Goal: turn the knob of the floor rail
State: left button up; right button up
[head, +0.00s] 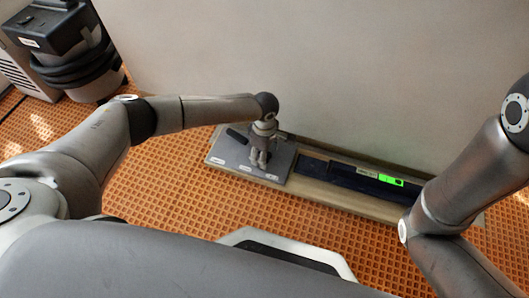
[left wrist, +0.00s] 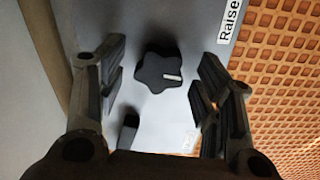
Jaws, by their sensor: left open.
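The floor rail (head: 345,199) is a long, low pale board against the wall, with a grey plate (head: 224,153) at its left end. In the left wrist view the knob (left wrist: 158,70) is black and star-shaped, with a white mark pointing right. It stands on the grey plate. My left gripper (head: 259,160) points down over the plate and hides the knob in the head view. In the left wrist view its open fingers (left wrist: 161,62) stand on either side of the knob, with gaps on both sides. My right arm shows at the right; its gripper is out of view.
A small black part (left wrist: 129,127) stands on the plate near the knob. A label reads "Raise" (left wrist: 229,20). A lit green display (head: 391,181) sits on the rail's right part. The orange grid floor (head: 165,185) is mostly clear.

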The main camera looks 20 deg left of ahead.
pick_arm(q)
jog(key=c, duration=1)
jog(key=m, duration=0.4)
jog(key=shift+m, duration=0.4)
jog(key=o, duration=1)
notch_tip(320, 180, up, 12)
